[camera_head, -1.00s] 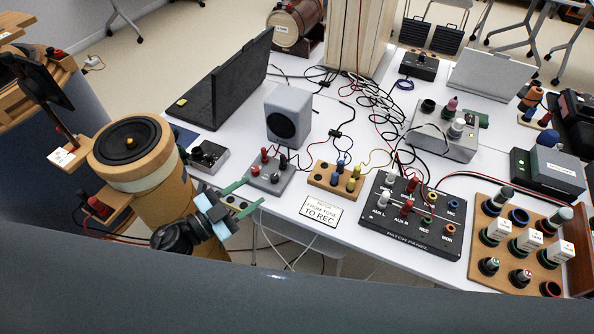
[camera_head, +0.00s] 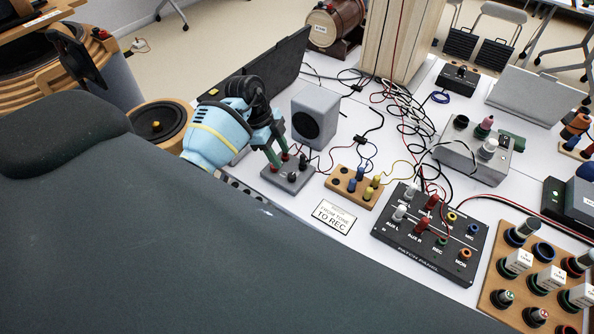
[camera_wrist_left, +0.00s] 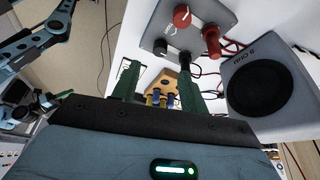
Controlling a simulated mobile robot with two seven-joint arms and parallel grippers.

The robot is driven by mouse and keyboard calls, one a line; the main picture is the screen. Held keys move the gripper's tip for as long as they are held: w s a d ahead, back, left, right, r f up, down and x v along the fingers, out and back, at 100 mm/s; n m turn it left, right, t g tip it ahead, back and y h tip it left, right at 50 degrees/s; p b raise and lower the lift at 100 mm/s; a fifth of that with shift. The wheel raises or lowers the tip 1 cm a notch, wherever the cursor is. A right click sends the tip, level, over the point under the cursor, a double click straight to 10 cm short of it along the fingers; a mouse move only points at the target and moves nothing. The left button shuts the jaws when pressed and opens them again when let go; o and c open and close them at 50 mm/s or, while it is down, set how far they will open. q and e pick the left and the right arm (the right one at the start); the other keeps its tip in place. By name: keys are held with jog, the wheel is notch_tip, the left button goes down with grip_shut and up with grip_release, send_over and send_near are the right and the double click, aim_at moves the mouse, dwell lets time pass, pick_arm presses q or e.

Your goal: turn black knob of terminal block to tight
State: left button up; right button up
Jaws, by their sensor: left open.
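The terminal block (camera_head: 279,179) is a small grey box on the white table, with red and black knobs on top. In the left wrist view the block (camera_wrist_left: 151,29) is at the top, with two red knobs and a black knob (camera_wrist_left: 160,47); another dark knob or plug shows beside it. My left gripper (camera_head: 276,160) is open, its green fingers at the block's far-left side, pointing down near the knobs. In the wrist view its fingertips (camera_wrist_left: 157,62) are apart with nothing clearly held; contact cannot be told. My right gripper (camera_wrist_left: 50,100) seems to show small at the left edge.
A grey speaker (camera_head: 316,117) stands just behind the block. A laptop (camera_head: 262,75) is behind my left gripper. A wooden jack block (camera_head: 353,187), a sign (camera_head: 333,215) and a black patch panel (camera_head: 431,231) lie to the right. Cables run behind them.

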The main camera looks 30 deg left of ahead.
aim_at(292, 175)
pick_arm(q)
jog(key=shift+f, duration=0.15)
jog(key=x, duration=0.7)
jog(key=shift+d+f, duration=0.2)
jog(key=shift+f, duration=0.05)
pick_arm(e)
jog(key=shift+s+a+f, duration=0.15)
jog(key=shift+s+f, duration=0.15)
pick_arm(q)
grip_shut()
